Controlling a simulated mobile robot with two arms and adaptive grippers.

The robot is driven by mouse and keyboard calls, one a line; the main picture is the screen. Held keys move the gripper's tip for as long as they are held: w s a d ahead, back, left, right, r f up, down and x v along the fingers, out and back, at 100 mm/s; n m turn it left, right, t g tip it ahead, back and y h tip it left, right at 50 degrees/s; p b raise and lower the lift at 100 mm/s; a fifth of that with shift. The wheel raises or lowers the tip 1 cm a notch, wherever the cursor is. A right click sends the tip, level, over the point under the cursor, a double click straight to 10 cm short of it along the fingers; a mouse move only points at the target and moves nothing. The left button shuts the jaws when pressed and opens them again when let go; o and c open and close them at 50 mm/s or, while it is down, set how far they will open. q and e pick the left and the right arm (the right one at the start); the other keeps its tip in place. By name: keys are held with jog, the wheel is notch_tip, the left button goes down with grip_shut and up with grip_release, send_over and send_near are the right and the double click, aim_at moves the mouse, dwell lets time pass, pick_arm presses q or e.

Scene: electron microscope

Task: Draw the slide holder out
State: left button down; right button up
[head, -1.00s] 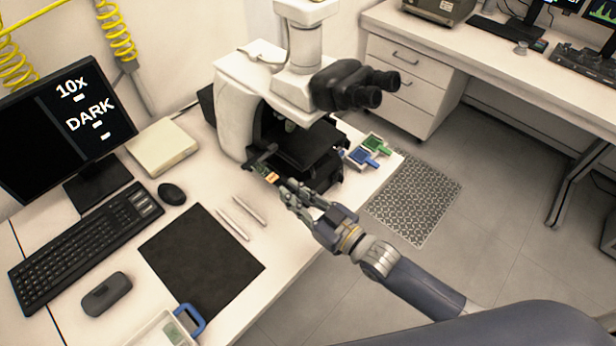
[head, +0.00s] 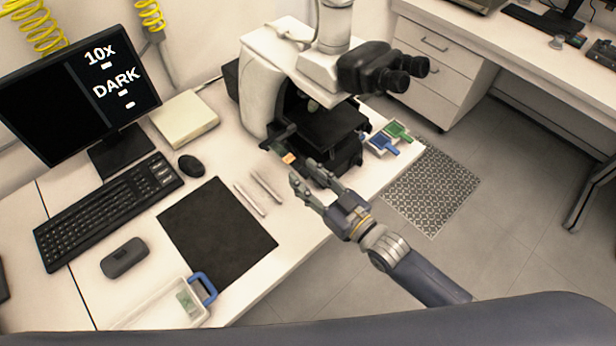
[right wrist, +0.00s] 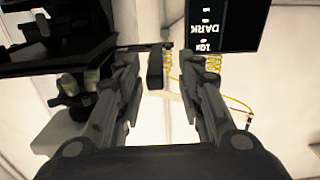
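The microscope (head: 262,85) stands on the white bench, with a dark stage (head: 325,128) under its lens. A small dark piece with an orange end (head: 288,158) sticks out at the stage's front left; it may be the slide holder, but I cannot tell for sure. My right gripper (head: 304,171) is open and empty just in front of and to the right of this orange end, apart from it. In the right wrist view, the fingers (right wrist: 160,90) are wide apart, and a short dark bar (right wrist: 155,69) shows beyond, between them. My left gripper is out of view.
Blue-handled (head: 383,143) and green-handled (head: 398,131) pieces lie right of the microscope by the bench edge. Two pale tools (head: 258,193) and a black mat (head: 217,230) lie in front. A monitor (head: 80,90) stands left.

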jog(key=v, duration=1.2)
jog(key=s+d+f+m+g+h, duration=0.1)
jog(key=d+f+h, duration=0.25)
jog(key=f, duration=0.65)
jog(key=s+d+f+m+g+h, duration=0.15)
jog(key=d+f, duration=0.35)
jog(key=f, duration=0.5)
jog(key=s+d+f+m+g+h, duration=0.1)
jog(key=d+f+g+h, duration=0.2)
jog(key=f, duration=0.7)
jog(key=s+d+f+g+h+b, duration=0.1)
jog(key=s+d+f+g+h, duration=0.15)
jog(key=s+f, duration=1.1)
jog(key=s+a+f+m+g, duration=0.1)
jog(key=s+f+g, duration=0.4)
jog(key=s, duration=0.9)
jog(key=shift+a+f+m, duration=0.2)
jog(key=shift+f+m, duration=0.15)
jog(key=shift+f, duration=0.35)
jog(key=shift+h, duration=0.25)
